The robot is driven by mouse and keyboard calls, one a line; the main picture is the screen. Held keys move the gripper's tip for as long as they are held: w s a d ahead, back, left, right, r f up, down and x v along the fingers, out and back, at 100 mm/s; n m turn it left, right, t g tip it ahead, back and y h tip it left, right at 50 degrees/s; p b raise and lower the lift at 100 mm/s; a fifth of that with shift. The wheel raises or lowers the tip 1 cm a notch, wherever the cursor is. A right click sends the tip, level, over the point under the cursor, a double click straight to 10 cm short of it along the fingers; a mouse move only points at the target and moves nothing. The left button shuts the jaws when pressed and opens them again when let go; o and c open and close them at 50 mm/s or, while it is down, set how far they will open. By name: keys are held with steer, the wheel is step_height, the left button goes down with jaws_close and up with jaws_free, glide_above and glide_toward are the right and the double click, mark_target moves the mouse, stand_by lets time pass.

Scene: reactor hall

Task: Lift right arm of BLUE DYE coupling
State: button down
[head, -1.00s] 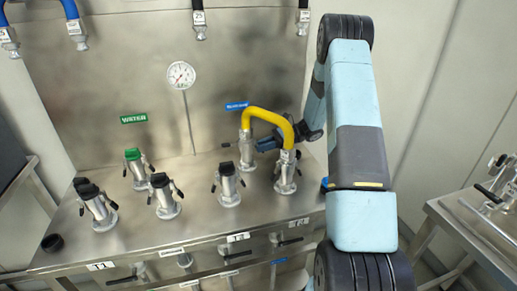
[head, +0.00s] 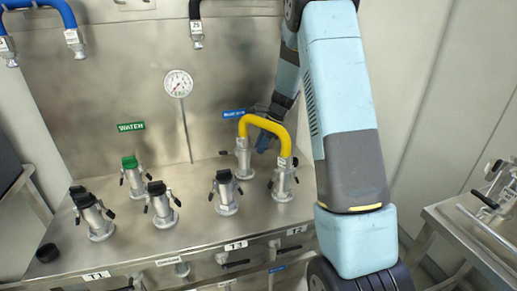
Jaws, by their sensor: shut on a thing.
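The BLUE DYE coupling (head: 243,158) stands at the back right of the steel bench, below its blue label (head: 234,114). A yellow hose (head: 268,124) arches from its top to a second coupling (head: 283,183) in front and to the right. My gripper (head: 262,146) is at the right side of the BLUE DYE coupling, reaching down from the upper right behind the hose. It is shut on the coupling's right arm; the fingertips and that arm are small and partly hidden by the hose.
A green-capped WATER coupling (head: 131,176) and several black-capped couplings (head: 225,193) stand to the left. A gauge (head: 178,84) is on the back panel. Blue hose ends (head: 74,40) and a black one (head: 197,35) hang above. A side table (head: 470,215) is at right.

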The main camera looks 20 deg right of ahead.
steer(key=shift+w+a+r+h, duration=0.15)
steer(key=shift+r+h, duration=0.25)
steer(key=shift+h, duration=0.7)
steer(key=c, duration=1)
jaws_free()
steer(key=v, duration=1.3)
steer(key=shift+r, duration=0.3)
steer(key=shift+a, duration=0.1)
